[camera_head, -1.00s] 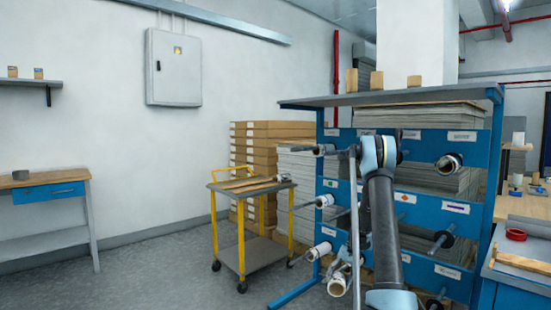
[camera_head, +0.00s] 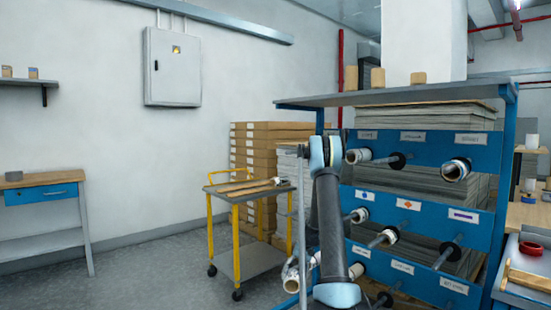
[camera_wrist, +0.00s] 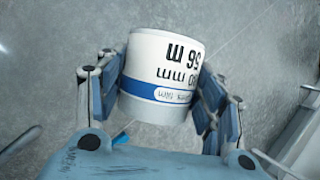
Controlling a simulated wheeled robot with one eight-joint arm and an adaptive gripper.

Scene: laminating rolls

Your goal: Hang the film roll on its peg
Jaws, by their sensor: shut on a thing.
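My gripper (camera_wrist: 160,80) is shut on a white film roll (camera_wrist: 165,62) with a blue band and black print, which reads upside down in the wrist view. In the head view the roll (camera_head: 291,281) is low, left of the rack and clear of its pegs; my arm partly hides the gripper. The blue rack (camera_head: 430,148) carries rows of pegs with dark flanges. A middle-row peg (camera_head: 449,251) below the purple-bar label (camera_head: 463,215) looks bare. I cannot tell which peg belongs to the held roll.
A yellow-framed cart (camera_head: 238,225) stands left of the rack, before stacked boxes (camera_head: 262,150). Open floor lies at left. A bench (camera_head: 525,250) stands at right.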

